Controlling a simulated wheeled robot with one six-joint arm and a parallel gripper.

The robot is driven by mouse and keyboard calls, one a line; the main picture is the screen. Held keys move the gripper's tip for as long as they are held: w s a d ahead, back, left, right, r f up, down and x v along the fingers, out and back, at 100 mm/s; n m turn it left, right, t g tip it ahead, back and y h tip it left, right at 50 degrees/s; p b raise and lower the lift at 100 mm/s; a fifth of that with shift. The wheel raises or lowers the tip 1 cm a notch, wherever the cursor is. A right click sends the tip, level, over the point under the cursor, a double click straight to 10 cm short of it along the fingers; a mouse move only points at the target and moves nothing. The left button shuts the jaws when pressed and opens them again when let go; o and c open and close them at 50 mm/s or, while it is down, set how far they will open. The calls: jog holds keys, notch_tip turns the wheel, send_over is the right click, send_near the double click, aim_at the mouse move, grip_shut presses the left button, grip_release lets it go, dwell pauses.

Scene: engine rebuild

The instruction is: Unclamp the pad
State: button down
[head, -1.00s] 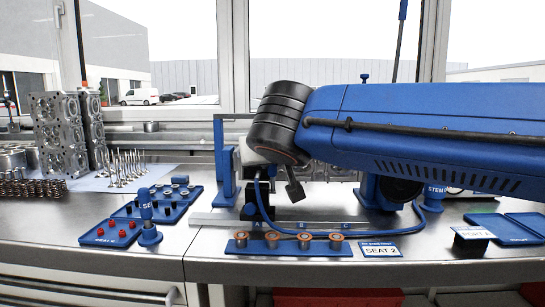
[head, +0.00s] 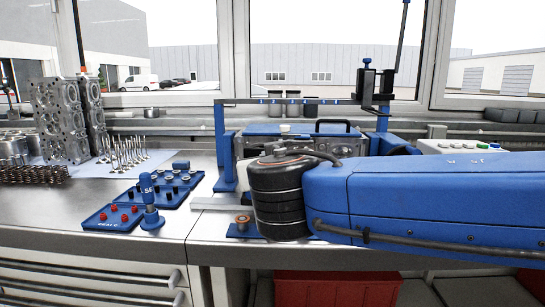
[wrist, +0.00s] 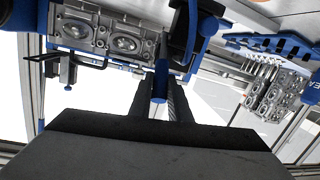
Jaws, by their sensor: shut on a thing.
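In the wrist view my gripper (wrist: 159,88) is shut on a narrow blue rod or lever (wrist: 160,80) that stands between its two dark fingers. What the rod joins is not clear. A grey cylinder head (wrist: 100,32) with oval chambers shows beside it. In the head view a flat blue plate (head: 295,128) with a black handle (head: 333,123) lies on top of the fixture; it may be the pad, but I cannot tell. My own arm and wrist cover the front of the fixture, and my gripper is hidden there.
A blue overhead rail (head: 300,101) carries a black clamp block (head: 368,84) at its right. Blue trays (head: 165,190) and a blue-handled tool (head: 150,200) stand left. Cylinder heads (head: 62,118) and upright valves (head: 122,155) stand farther left. Bare bench (head: 40,222) lies at front left.

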jog(key=shift+f, duration=0.1)
jog(key=c, duration=1.6)
grip_release()
jog(key=shift+c, duration=0.2)
jog(key=shift+s, duration=0.1)
jog(key=s+d+r, duration=0.1)
jog(key=s+r, duration=0.1)
jog(key=s, duration=1.5)
jog(key=shift+d+r, duration=0.15)
jog(key=shift+d, duration=0.1)
jog(key=shift+s, duration=0.15)
